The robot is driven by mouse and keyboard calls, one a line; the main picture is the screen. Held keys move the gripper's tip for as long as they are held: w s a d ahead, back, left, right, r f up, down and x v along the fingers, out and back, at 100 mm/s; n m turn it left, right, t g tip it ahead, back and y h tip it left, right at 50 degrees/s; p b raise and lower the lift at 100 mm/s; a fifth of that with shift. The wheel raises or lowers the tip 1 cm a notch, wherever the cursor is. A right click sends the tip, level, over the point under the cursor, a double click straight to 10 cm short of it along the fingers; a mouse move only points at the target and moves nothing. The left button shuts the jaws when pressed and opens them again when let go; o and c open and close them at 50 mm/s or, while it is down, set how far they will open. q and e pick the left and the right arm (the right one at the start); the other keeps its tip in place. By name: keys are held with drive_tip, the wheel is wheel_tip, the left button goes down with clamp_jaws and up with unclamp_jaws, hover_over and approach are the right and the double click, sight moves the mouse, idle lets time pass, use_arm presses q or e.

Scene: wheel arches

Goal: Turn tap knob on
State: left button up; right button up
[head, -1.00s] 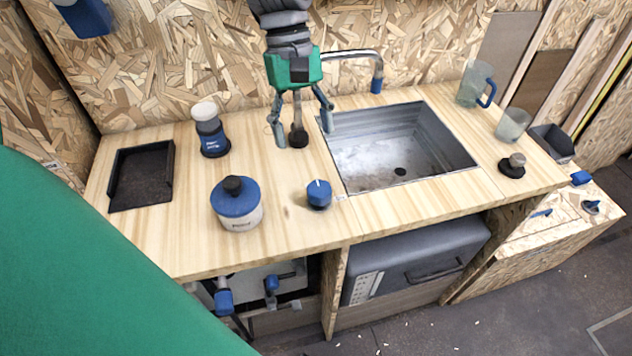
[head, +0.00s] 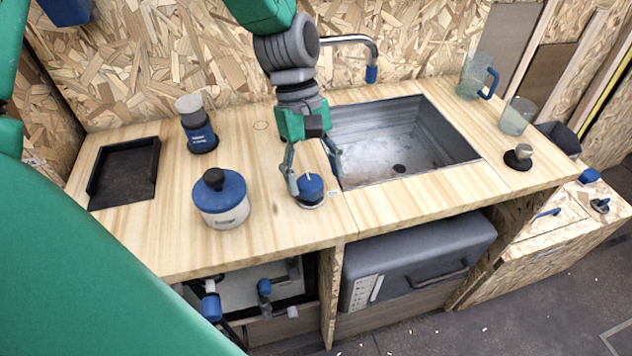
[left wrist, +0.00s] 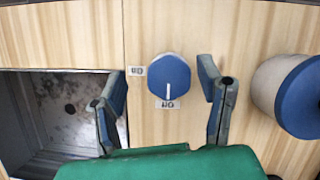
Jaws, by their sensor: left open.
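The blue tap knob (head: 309,189) sits on the wooden counter just left of the sink. In the left wrist view the knob (left wrist: 169,76) has a white pointer line directed at a small label on the near side. My left gripper (head: 314,182) is open, with its fingers on either side of the knob in the head view. In the left wrist view the open fingers (left wrist: 167,75) flank the knob with gaps on both sides. I cannot tell how high they are above the counter. The curved tap (head: 367,52) ends over the sink. My right gripper is not in view.
The metal sink (head: 437,133) is right of the knob. A blue-lidded pot (head: 222,208), a blue-grey grinder (head: 199,130) and a black tray (head: 105,185) stand to the left. A jug (head: 473,76) and a cup (head: 516,117) stand at the right.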

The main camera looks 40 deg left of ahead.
use_arm(q)
drive_tip(key=shift+s+d+f, duration=0.1)
drive_tip(key=shift+f, duration=0.4)
drive_tip(key=shift+a+f, duration=0.2)
drive_tip(key=shift+f, duration=0.05)
drive_tip(key=shift+a+f, duration=0.25)
drive_tip(key=shift+a, duration=0.65)
drive_tip(key=shift+c, duration=1.3)
drive_tip(key=shift+d, duration=0.15)
drive_tip(key=c, duration=0.6)
drive_tip(key=shift+d, duration=0.3)
drive_tip(key=shift+c, duration=1.4)
drive_tip(key=shift+d+r, duration=0.15)
drive_tip(key=shift+d, duration=0.15)
drive_tip(key=shift+s, duration=0.1)
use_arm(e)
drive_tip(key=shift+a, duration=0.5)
use_arm(q)
drive_tip(key=shift+a, duration=0.1)
